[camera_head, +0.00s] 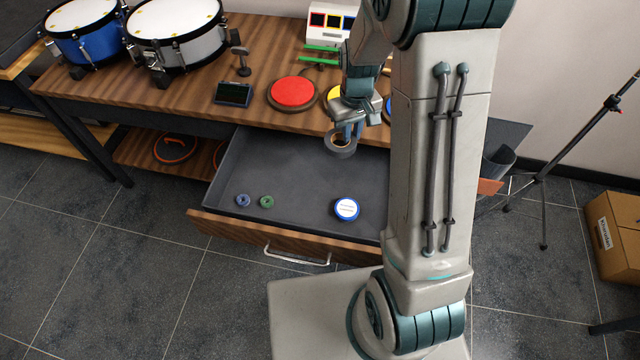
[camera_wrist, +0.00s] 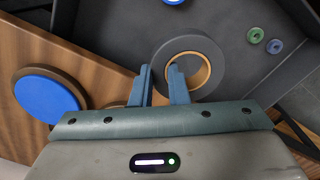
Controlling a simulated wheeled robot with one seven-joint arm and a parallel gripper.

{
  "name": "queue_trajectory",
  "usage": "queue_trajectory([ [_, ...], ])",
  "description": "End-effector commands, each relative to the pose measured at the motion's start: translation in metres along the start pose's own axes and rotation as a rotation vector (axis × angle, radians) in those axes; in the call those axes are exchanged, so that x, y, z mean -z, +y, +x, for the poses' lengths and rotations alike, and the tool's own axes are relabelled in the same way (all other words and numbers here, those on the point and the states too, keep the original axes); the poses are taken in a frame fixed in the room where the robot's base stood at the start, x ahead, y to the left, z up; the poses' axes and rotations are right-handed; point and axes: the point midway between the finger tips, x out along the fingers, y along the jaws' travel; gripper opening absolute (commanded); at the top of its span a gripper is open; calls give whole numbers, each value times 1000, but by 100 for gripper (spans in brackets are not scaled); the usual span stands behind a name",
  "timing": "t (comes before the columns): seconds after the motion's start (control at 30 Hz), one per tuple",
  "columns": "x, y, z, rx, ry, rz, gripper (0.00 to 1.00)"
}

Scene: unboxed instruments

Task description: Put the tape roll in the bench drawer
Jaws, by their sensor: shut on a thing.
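The tape roll (camera_head: 341,147) is dark grey with a tan inner core. My gripper (camera_head: 347,131) is shut on the roll's ring wall and holds it over the back part of the open bench drawer (camera_head: 290,160). In the wrist view the roll (camera_wrist: 176,50) shows between and beyond the two blue fingers of my gripper (camera_wrist: 160,75), with the drawer floor (camera_wrist: 115,38) around it. The drawer is pulled out from under the wooden bench, with a metal handle on its front. I cannot tell exactly how high the roll is above the drawer floor.
In the drawer lie a blue ring (camera_head: 243,200), a green ring (camera_head: 266,202) and a round blue-and-white tin (camera_head: 346,209). The drawer's middle is clear. The bench top (camera_head: 190,85) carries drums, a red pad (camera_head: 293,92) and a small dark device (camera_head: 233,94).

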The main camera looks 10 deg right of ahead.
Motion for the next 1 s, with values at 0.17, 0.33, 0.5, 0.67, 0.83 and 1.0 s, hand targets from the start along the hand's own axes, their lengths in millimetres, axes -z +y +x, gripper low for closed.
queue_trajectory([
  [0.17,-18,4,41,-2,3,-168,0],
  [0.33,-32,2,66,0,3,-337,0],
  [0.5,-45,0,85,1,4,-473,0],
  [0.67,-52,-1,92,3,3,-549,0],
  [0.83,-50,-10,99,4,2,-579,0],
  [1.0,-38,-43,121,4,0,-585,0],
])
